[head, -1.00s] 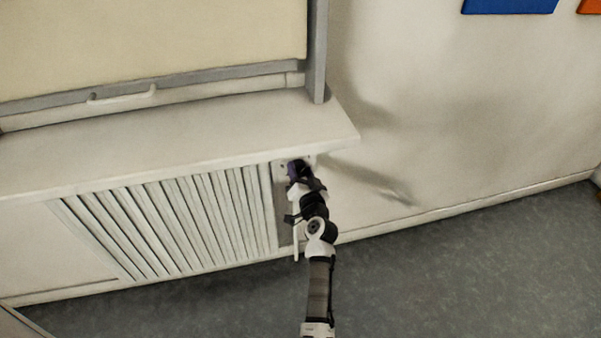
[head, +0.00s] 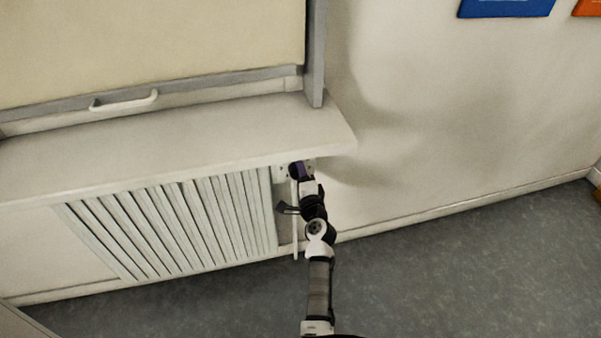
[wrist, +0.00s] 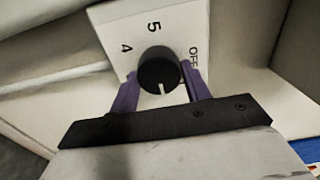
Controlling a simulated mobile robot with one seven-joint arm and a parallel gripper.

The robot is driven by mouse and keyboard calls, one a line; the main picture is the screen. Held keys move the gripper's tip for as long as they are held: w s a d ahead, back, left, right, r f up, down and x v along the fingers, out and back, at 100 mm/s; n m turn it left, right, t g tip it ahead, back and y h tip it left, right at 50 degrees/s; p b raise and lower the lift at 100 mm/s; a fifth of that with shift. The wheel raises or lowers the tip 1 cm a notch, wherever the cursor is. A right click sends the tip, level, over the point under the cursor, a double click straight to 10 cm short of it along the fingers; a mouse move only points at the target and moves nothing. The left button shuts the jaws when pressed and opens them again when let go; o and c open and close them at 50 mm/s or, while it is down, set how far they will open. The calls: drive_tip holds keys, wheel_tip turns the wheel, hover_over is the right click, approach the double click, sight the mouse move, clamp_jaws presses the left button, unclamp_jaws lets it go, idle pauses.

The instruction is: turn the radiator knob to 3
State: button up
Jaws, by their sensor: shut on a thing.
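The radiator knob (wrist: 156,70) is round and black with a white mark, which in the wrist view points towards the bottom of the picture. It sits on a white plate (wrist: 185,24) where 4, 5 and OFF can be read; other markings are hidden behind the knob and gripper. My gripper (wrist: 160,76) has purple fingers, one on each side of the knob, and is shut on it. In the head view my gripper (head: 301,170) is under the sill's right end, by the grille, and hides the knob.
The white slatted radiator grille (head: 175,225) is left of my arm. The sill (head: 180,145) overhangs just above my gripper. A thin white vertical pipe (head: 295,235) runs close beside my arm.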

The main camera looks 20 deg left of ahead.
drive_tip(key=shift+s+a+f+m+p, duration=0.1)
drive_tip(key=shift+m+p, duration=0.7)
drive_tip(key=shift+m, duration=1.65)
drive_tip(key=shift+d+f+m+p, duration=0.1)
drive_tip(key=shift+m+p, duration=0.75)
drive_tip(key=shift+m, duration=1.65)
drive_tip(key=shift+s+a+f+m+p, duration=0.1)
drive_tip(key=shift+m+p, duration=0.7)
drive_tip(key=shift+m, duration=1.65)
drive_tip(key=o, duration=1)
drive_tip(key=b+v, duration=0.1)
drive_tip(key=v, duration=1.2)
drive_tip(key=shift+s+d, duration=0.25)
